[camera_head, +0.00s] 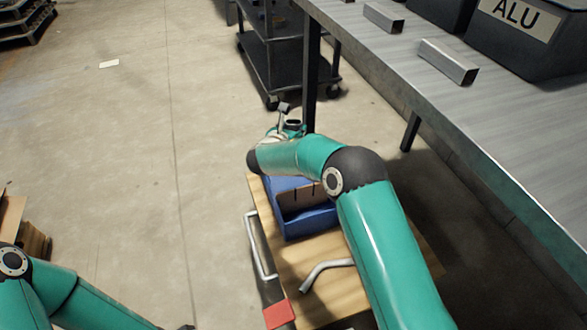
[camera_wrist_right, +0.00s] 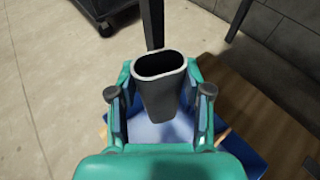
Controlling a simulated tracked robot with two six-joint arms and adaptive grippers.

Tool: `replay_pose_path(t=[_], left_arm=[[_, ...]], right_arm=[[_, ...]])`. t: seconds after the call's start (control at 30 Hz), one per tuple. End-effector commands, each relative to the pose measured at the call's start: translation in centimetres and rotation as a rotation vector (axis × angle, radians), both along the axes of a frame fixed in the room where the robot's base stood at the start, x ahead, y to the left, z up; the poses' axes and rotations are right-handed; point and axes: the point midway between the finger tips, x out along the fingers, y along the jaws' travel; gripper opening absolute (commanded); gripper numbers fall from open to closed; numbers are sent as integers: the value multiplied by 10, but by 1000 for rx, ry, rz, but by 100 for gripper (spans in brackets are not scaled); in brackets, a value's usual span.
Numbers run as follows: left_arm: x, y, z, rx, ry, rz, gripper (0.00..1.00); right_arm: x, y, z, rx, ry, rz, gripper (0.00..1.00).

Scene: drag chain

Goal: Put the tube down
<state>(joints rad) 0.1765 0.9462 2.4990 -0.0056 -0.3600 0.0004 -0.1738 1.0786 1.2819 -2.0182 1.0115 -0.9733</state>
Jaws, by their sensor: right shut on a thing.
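My right gripper (camera_wrist_right: 160,94) is shut on a dark grey tube (camera_wrist_right: 160,100) with a pale rim, whose open end faces the right wrist camera. The tube stands out between the two fingers, over the blue bin (camera_wrist_right: 140,132). In the head view the right arm reaches past the blue bin (camera_head: 305,222), and the right gripper (camera_head: 288,127) is small and partly hidden behind the arm. I cannot tell how far the tube is above the bin. Only links of my left arm show at the lower left; its gripper is out of view.
The bin sits on a wooden-topped cart (camera_head: 345,300) with a bent metal pipe (camera_head: 325,268) and a red block (camera_head: 279,314). A metal table (camera_head: 400,55) at right holds two square tubes (camera_head: 447,62) and a bin marked ALU (camera_head: 520,45). A dark trolley (camera_head: 280,60) stands behind.

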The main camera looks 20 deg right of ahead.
Motion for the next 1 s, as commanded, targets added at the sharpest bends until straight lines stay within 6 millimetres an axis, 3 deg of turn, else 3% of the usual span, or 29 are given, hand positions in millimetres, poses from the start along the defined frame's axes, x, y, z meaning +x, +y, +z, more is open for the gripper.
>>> replay_pose_path(t=[0.03,0.2,0.53,0.8,1.0], left_arm=[[0,0,-11,0,0,0,35],[0,0,-25,0,0,0,35],[0,0,-34,0,0,0,35],[0,0,-53,0,0,0,35],[0,0,-53,0,0,0,35]], right_arm=[[0,0,-21,0,2,-1,0],[0,-1,-57,-1,0,-2,0],[0,-1,-82,0,-2,-3,0],[-1,-2,-126,1,-1,-3,0],[0,-2,-129,1,-3,-3,0]])
